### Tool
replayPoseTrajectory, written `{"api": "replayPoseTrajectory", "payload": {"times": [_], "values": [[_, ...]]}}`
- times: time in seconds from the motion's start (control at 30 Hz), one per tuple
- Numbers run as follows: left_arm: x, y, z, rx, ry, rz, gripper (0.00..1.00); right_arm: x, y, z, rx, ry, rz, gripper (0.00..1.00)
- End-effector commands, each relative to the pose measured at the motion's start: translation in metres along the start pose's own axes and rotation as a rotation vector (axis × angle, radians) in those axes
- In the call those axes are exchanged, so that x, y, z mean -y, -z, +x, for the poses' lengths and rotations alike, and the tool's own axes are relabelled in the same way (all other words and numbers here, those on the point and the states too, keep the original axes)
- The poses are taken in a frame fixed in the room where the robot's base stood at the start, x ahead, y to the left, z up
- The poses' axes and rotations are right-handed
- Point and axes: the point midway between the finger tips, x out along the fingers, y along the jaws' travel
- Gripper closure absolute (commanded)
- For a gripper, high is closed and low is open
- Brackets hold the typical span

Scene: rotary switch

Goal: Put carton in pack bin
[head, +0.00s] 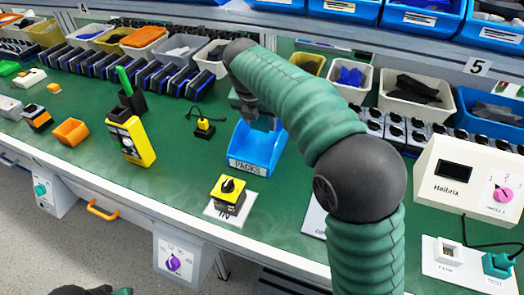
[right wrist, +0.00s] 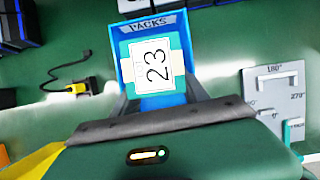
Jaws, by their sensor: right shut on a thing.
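The pack bin is an open blue bin (head: 262,158) with a "PACKS" label on its front, standing on the green bench in the middle of the head view. The bin also shows in the right wrist view (right wrist: 153,23). My right gripper (head: 250,112) is at the bin's back left, over its opening, partly hidden by my arm. Whether the carton touches the bin floor cannot be told.
A yellow-black rotary switch (head: 230,192) stands on a white plate in front of the bin. A small yellow plug (head: 205,127) lies left of it and a yellow device (head: 130,140) stands farther left. A white Heibrix box (head: 465,180) stands at right. Part-filled bins line the back.

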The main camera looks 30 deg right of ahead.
Motion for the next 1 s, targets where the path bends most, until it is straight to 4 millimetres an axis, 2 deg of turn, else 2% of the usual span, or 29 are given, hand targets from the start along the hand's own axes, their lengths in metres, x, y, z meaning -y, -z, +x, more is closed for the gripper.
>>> {"api": "replayPoseTrajectory", "payload": {"times": [0.03, 0.17, 0.6, 0.63, 0.67, 0.8, 0.83, 0.9, 1.0], "values": [[0.000, -0.002, 0.009, 0.000, 0.000, 0.000, 0.57, -0.002, 0.002, 0.004, 0.001, -0.015, -0.031, 0.93], [0.000, -0.004, 0.018, -0.001, 0.000, 0.000, 0.57, -0.004, 0.008, 0.016, 0.000, -0.023, -0.068, 0.93], [0.000, -0.014, 0.059, 0.000, 0.000, -0.001, 0.57, -0.001, 0.036, 0.097, -0.009, -0.024, -0.063, 0.93], [0.000, -0.014, 0.059, 0.000, 0.000, 0.000, 0.57, -0.001, 0.037, 0.098, -0.008, -0.024, -0.063, 0.93], [0.000, -0.014, 0.058, 0.000, 0.000, 0.000, 0.57, -0.001, 0.037, 0.098, -0.007, -0.024, -0.063, 1.00], [0.000, -0.013, 0.056, 0.000, 0.000, 0.000, 0.57, -0.002, 0.037, 0.096, -0.007, -0.023, -0.064, 1.00], [0.000, -0.013, 0.056, 0.000, 0.000, 0.000, 0.57, -0.002, 0.037, 0.096, -0.008, -0.022, -0.064, 0.47], [0.000, -0.013, 0.056, 0.000, 0.000, 0.000, 0.57, -0.002, 0.037, 0.096, -0.008, -0.022, -0.064, 0.38], [0.000, -0.013, 0.056, 0.000, 0.000, -0.001, 0.57, -0.002, 0.037, 0.096, -0.008, -0.023, -0.064, 0.38]]}}
